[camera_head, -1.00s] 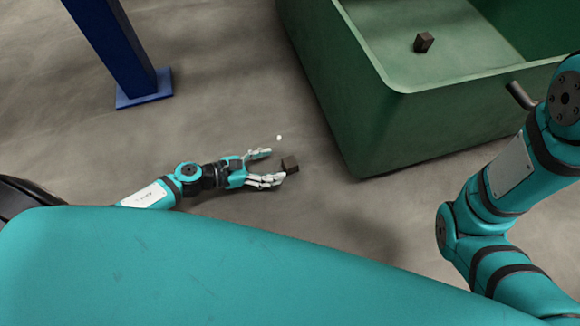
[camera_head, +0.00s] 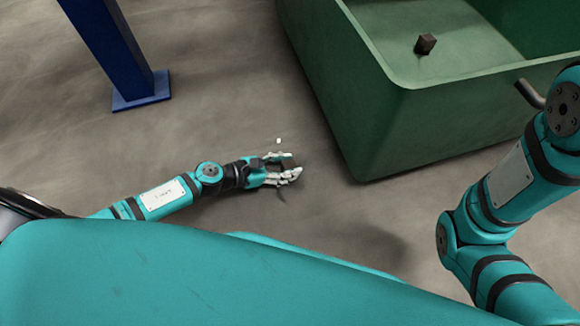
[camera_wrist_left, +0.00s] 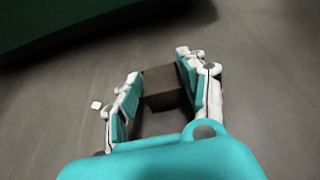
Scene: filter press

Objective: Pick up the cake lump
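The cake lump is a dark brown cube on the grey floor. In the left wrist view the cake lump (camera_wrist_left: 163,90) sits between the two fingers of my left gripper (camera_wrist_left: 160,75). The fingers stand apart on either side of it; I cannot tell whether they touch it. In the head view my left gripper (camera_head: 294,164) is low over the floor, open around the lump, which is mostly hidden by the fingers. A second dark lump (camera_head: 425,44) lies inside the green bin. My right gripper is out of view; only its arm shows at the right.
The green bin (camera_head: 375,125) stands on the floor to the right of the left gripper. A blue post (camera_head: 115,45) with a base plate stands at the upper left. A tiny white bit (camera_head: 278,141) lies beside the gripper. The floor between post and bin is clear.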

